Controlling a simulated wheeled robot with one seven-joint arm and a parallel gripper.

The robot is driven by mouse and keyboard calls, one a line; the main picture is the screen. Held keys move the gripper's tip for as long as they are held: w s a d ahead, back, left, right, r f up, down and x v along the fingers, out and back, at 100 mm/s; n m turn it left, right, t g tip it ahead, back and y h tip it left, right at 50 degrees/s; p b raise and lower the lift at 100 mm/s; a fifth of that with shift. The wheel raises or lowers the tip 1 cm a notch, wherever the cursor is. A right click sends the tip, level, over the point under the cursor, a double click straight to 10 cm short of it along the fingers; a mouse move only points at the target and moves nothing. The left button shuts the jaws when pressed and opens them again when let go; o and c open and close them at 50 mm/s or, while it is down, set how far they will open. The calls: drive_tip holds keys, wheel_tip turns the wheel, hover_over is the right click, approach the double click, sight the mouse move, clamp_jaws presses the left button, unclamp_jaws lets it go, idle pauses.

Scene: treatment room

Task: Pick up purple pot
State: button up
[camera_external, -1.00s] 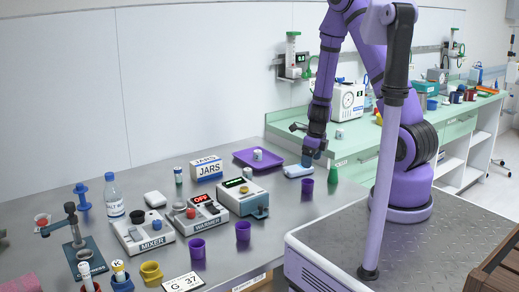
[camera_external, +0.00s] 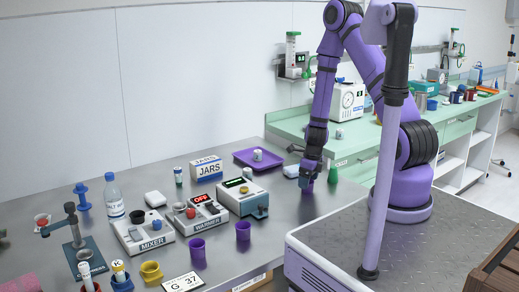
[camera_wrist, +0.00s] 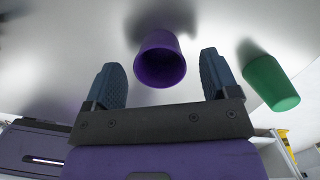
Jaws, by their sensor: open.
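Several purple pots stand on the steel table. One purple pot (camera_external: 306,186) is right under my gripper (camera_external: 311,180), partly hidden by it. In the wrist view this purple pot (camera_wrist: 160,62) shows its open mouth just beyond and between the two blue fingers of my gripper (camera_wrist: 161,85). The fingers are open and nothing is held. Two more purple pots (camera_external: 197,252) and (camera_external: 243,231) stand nearer the front edge of the table, left of my gripper.
A green pot (camera_wrist: 271,83) stands close to the right finger. The warmer (camera_external: 197,215), the mixer (camera_external: 147,233) and a box labelled JARS (camera_external: 206,169) stand to the left. A purple tray (camera_external: 244,164) lies behind.

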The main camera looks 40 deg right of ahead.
drive_tip(key=shift+w+f, duration=0.1)
drive_tip(key=shift+f, duration=1.05)
drive_tip(key=c, duration=1)
drive_tip(key=shift+r, duration=0.15)
wheel_tip(320, 180, up, 10)
